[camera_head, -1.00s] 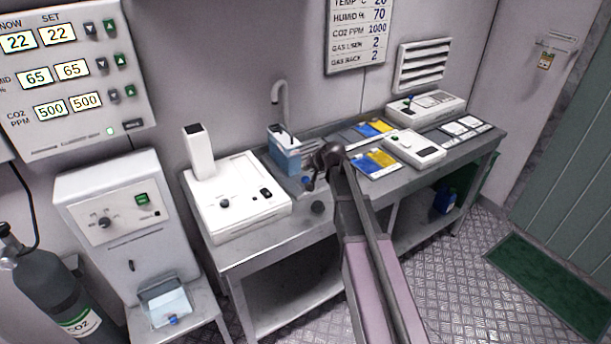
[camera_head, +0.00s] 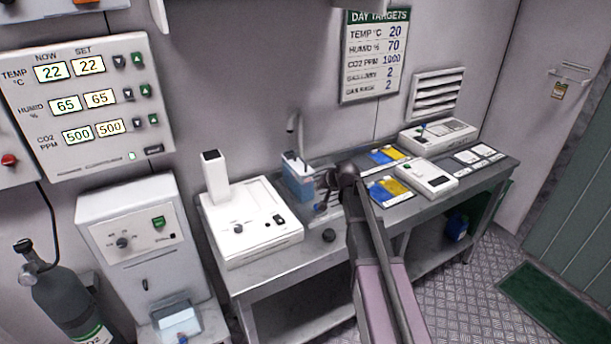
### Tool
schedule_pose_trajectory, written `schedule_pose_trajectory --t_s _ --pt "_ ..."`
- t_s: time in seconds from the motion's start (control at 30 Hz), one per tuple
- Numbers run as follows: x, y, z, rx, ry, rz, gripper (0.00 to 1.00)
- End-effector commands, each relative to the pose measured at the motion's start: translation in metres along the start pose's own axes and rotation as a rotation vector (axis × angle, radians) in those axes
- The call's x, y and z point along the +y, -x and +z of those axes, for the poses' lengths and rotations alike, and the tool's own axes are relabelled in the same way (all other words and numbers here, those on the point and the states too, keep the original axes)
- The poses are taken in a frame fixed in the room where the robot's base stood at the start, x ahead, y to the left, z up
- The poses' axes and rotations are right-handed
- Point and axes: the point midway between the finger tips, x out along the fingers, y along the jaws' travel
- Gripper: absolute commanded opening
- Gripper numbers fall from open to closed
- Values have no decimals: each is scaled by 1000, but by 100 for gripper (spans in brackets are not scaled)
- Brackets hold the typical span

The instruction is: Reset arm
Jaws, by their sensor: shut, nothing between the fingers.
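My arm (camera_head: 375,265) reaches up from the bottom of the view, over the front of the metal bench. My gripper (camera_head: 322,206) is small and partly hidden beside the wrist, over the bench top. It is shut and holds nothing.
The bench (camera_head: 262,272) carries a white instrument (camera_head: 250,215), a container of blue liquid (camera_head: 298,182), a small white device (camera_head: 427,177) and blue-yellow cards (camera_head: 388,190). A control panel (camera_head: 85,105) hangs at left above a white cabinet (camera_head: 135,245). A gas cylinder (camera_head: 65,295) stands at far left.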

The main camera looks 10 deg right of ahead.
Motion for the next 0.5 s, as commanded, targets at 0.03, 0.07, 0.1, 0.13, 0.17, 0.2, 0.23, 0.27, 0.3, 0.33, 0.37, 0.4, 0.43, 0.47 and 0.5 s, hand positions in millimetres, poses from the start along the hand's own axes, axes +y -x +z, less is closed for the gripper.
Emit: schedule_pose_trajectory --t_s 0.03,0.07,0.1,0.13,0.17,0.2,0.23,0.27,0.3,0.33,0.37,0.4,0.43,0.47,0.5 --pt "0 0 0 0 0 0 0" --pt "0 0 0 -1 0 0 0" --pt "0 1 2 -4 3 2 0" --pt "0 2 4 -8 5 4 0" --pt "0 4 7 -14 9 7 0" --pt "0 6 13 -25 16 14 0" --pt "0 9 18 -37 23 21 0" --pt "0 12 24 -50 32 29 0" --pt "1 16 34 -73 45 41 0" --pt "2 21 43 -91 57 53 0" --pt "3 26 53 -114 68 66 0" --pt "5 33 67 -146 87 87 0" --pt "6 39 78 -172 101 103 0" --pt "8 46 90 -200 116 121 0" --pt "11 56 106 -240 138 148 0"
